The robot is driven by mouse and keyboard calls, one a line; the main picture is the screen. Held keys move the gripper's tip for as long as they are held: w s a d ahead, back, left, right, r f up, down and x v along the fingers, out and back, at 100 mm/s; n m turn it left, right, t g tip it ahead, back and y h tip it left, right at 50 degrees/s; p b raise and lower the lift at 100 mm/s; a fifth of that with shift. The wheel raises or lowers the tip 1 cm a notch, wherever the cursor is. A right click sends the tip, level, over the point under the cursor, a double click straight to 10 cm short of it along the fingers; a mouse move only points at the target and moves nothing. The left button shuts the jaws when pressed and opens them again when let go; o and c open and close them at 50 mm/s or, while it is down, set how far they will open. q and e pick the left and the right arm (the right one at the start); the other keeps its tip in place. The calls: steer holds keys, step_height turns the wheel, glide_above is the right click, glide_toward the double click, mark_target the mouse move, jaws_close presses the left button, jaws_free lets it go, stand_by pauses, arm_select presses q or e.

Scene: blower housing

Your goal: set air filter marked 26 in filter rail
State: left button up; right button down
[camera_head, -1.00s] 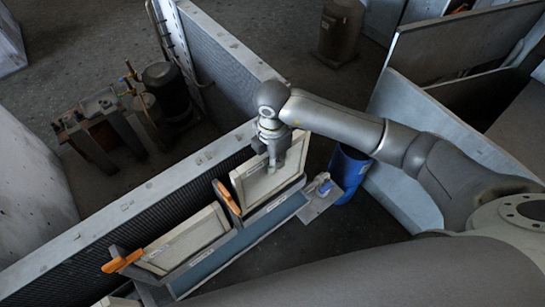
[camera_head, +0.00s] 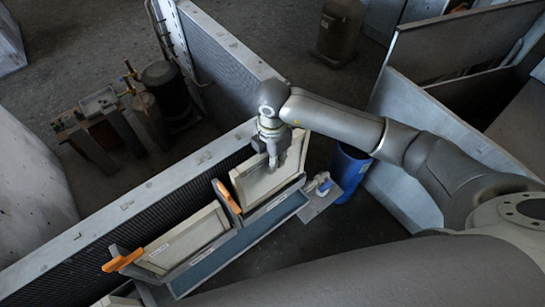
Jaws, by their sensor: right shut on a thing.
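My right gripper (camera_head: 273,158) points down and is shut on the upper edge of a cream-framed air filter (camera_head: 262,184). That filter stands in the right bay of the filter rail (camera_head: 238,240), a long grey-blue channel along the grey housing wall. A second cream-framed filter (camera_head: 190,238) leans in the left bay. Labels show on the filters, but their numbers are too small to read. Orange handles (camera_head: 228,197) and (camera_head: 122,260) stand at the divider and at the left end of the rail. My left gripper is not in view.
A small plate with a blue and white part (camera_head: 323,187) juts from the rail's right end. A blue bin (camera_head: 350,172) stands behind it. Compressor parts (camera_head: 165,90) stand beyond the wall. Grey panels (camera_head: 440,150) are at right. The floor in front of the rail is clear.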

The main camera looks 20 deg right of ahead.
mark_target(273, 174)
steer(key=shift+f, duration=0.1)
steer(key=shift+f+b, duration=1.3)
steer(key=shift+f, duration=0.45)
steer(key=shift+f+b, duration=0.95)
steer(key=shift+f, duration=0.3)
steer(key=shift+f+b, duration=0.65)
steer(key=shift+f, duration=0.35)
stand_by(0.3)
